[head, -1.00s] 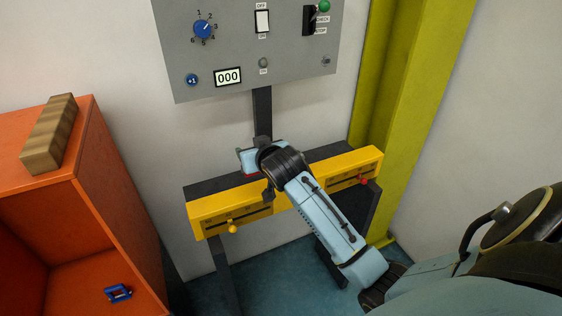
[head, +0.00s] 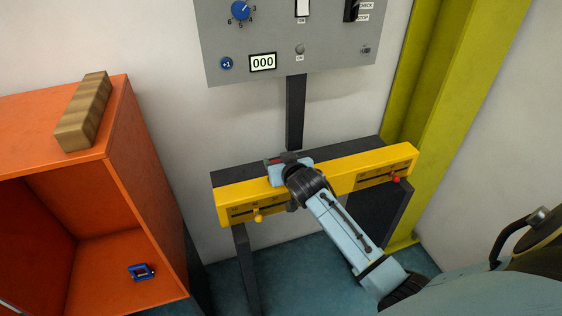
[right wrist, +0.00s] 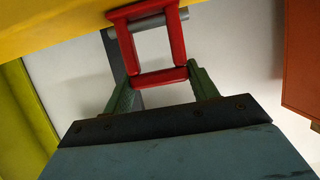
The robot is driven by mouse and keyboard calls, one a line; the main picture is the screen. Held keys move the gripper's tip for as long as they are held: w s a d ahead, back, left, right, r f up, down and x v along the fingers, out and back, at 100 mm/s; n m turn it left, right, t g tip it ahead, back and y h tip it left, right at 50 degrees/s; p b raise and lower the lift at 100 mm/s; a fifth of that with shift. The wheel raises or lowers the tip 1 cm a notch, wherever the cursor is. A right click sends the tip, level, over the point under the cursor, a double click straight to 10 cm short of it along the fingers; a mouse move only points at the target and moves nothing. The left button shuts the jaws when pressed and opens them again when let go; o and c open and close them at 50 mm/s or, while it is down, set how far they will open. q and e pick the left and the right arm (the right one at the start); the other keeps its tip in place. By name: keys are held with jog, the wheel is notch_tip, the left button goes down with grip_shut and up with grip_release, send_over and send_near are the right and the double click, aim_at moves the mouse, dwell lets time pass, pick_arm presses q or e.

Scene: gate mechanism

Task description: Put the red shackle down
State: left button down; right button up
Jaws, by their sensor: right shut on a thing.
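The red shackle (right wrist: 175,35) is a square frame with a grey pin (right wrist: 152,22) across its far part, seen in the right wrist view. My right gripper (right wrist: 160,78) is shut on its near bar, with a green finger at each side. In the head view my right gripper (head: 272,162) is at the back of the yellow beam (head: 342,181), left of its middle. Only a little red shows there, and most of the shackle is hidden. In the wrist view the shackle's far end overlaps the yellow beam's edge; I cannot tell whether they touch. My left gripper is not in view.
An orange cabinet (head: 120,165) stands at left, with a wooden block (head: 84,112) on top and a blue shackle (head: 141,271) inside. A grey control panel (head: 330,68) hangs above the beam. A yellow-green post (head: 450,110) stands right. The beam has yellow and red knobs.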

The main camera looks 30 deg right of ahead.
jog(key=o, duration=0.7)
jog(key=shift+f, duration=0.15)
jog(key=o, duration=0.5)
jog(key=shift+r, duration=0.25)
jog(key=p+v, duration=0.1)
jog(key=v, duration=1.1)
jog(key=shift+f, duration=0.1)
